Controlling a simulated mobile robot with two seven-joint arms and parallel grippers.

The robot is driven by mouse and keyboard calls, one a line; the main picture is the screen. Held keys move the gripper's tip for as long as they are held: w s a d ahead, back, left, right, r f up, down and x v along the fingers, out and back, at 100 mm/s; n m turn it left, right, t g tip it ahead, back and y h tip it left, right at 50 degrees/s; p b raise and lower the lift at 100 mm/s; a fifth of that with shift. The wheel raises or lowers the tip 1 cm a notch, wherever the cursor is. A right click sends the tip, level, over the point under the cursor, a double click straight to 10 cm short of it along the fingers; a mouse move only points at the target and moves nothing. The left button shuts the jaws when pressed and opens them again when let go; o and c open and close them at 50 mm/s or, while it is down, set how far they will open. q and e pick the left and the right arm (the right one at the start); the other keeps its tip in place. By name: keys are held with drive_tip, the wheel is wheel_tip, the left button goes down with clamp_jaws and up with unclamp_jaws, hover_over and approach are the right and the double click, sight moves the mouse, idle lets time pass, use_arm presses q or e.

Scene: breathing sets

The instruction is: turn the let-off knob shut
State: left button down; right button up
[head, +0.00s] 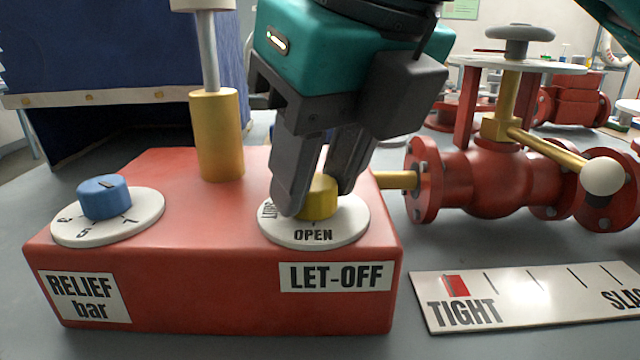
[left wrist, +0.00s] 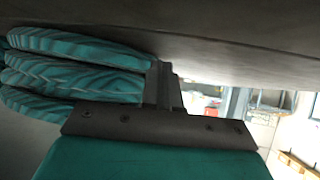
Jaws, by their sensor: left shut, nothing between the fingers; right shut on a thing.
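The let-off knob (head: 321,203) is yellow and stands on a round white dial (head: 352,222) at the right of the red block. The dial's front reads OPEN; more lettering at its left is partly hidden behind a finger. My right gripper (head: 312,196) comes down from above and is shut on the knob, one finger on each side. The fingers cover much of the knob, and I cannot make out its pointer. My left gripper (left wrist: 170,88) shows in the left wrist view, shut and empty, away from the block.
The red block (head: 210,290) also bears a blue relief knob (head: 104,197) and a yellow post (head: 217,135). A red valve (head: 490,180) with a white-ended lever stands at the right. A TIGHT/SLACK plate (head: 520,306) lies in front. Teal coils (left wrist: 75,68) are close to my left gripper.

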use_arm(q)
drive_tip(key=shift+w+d+r, duration=0.3)
drive_tip(key=shift+w, duration=0.05)
use_arm(e)
drive_tip(key=shift+m, duration=0.4)
use_arm(q)
drive_tip(key=shift+f, duration=0.1)
use_arm(e)
drive_tip(key=o, duration=1)
drive_tip(key=shift+o, duration=0.2)
use_arm(q)
drive_tip(key=r+p, duration=0.1)
drive_tip(key=a+p, duration=0.1)
drive_tip(key=p, duration=0.1)
drive_tip(key=shift+s+r, duration=0.3)
drive_tip(key=shift+r, duration=0.1)
use_arm(e)
drive_tip(key=v, duration=1.3)
drive_tip(key=shift+a, duration=0.25)
use_arm(q)
drive_tip(key=shift+s, duration=0.15)
use_arm(e)
drive_tip(key=shift+s, duration=0.1)
